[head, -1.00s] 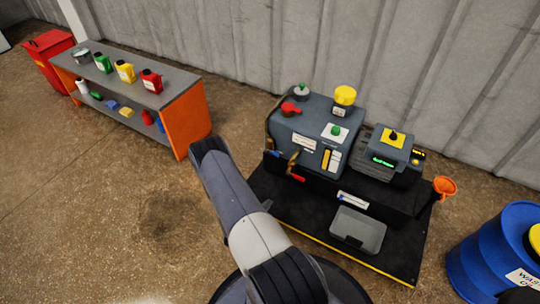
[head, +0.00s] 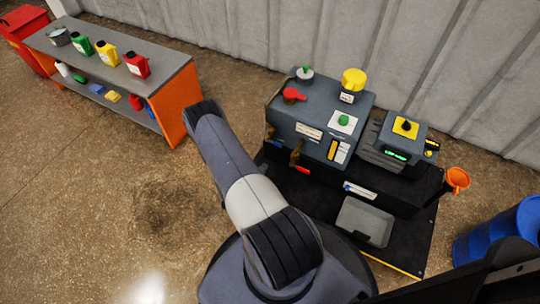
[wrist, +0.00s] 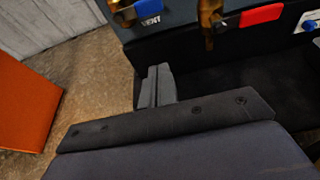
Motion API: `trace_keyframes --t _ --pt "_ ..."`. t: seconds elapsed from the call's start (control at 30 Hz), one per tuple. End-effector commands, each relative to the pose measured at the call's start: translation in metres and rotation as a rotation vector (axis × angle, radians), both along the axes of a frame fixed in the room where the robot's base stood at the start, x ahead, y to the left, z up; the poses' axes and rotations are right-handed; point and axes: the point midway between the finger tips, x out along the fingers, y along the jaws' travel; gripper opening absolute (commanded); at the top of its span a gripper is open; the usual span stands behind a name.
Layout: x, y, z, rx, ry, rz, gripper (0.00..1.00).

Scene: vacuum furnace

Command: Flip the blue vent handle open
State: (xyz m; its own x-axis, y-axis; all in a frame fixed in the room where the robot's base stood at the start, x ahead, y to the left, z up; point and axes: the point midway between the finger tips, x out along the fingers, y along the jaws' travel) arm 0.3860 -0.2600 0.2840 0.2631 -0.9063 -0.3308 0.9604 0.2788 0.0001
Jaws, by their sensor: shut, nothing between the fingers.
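My gripper is hidden in the head view.
A red handle (wrist: 261,14) on a brass valve (wrist: 209,15) is right of the vent handle. An orange-sided shelf (head: 172,103) with bottles stands left. A grey tray (head: 364,222) lies on the black base. A blue barrel (head: 500,233) is at right.

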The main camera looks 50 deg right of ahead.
Motion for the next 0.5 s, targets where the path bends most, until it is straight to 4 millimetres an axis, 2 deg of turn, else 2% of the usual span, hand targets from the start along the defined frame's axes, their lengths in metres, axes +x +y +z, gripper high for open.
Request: trace_keyframes --t 0.17,0.5 --pt "0.005 -0.02 -0.008 -0.001 -0.003 -0.005 0.0" --pt "0.023 -0.085 -0.033 -0.002 -0.004 -0.006 0.0"
